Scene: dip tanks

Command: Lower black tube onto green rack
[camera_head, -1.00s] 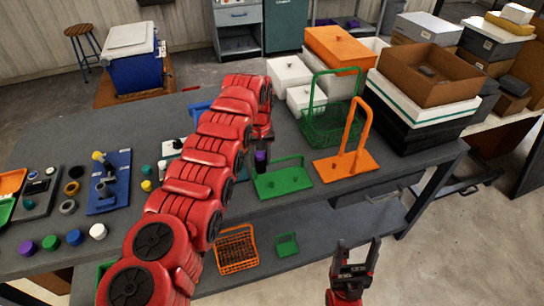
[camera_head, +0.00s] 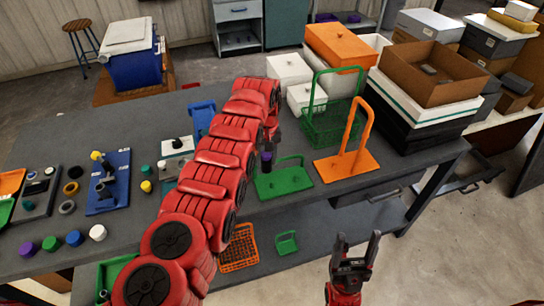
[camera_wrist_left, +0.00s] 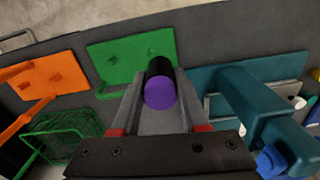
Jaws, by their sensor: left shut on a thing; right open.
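The black tube with a purple end (camera_head: 267,163) is gripped by my left gripper (camera_head: 272,142), which is partly hidden behind my red left arm. In the left wrist view the tube (camera_wrist_left: 160,88) sits between the two fingers, its purple end toward the camera. The green rack (camera_head: 287,182), a flat plate with a handle, lies on the table just beside and below the tube. In the left wrist view the rack (camera_wrist_left: 118,62) is beyond the tube, with short pegs on it. Contact between tube and rack cannot be told. My right gripper (camera_head: 353,248) is open and empty, in front of the table.
An orange rack with a tall handle (camera_head: 345,166) stands right of the green rack. A green wire basket (camera_head: 330,128) is behind it. A blue-teal stand (camera_wrist_left: 238,92) is close right of the left gripper in the wrist view. Small caps and rings lie at the left.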

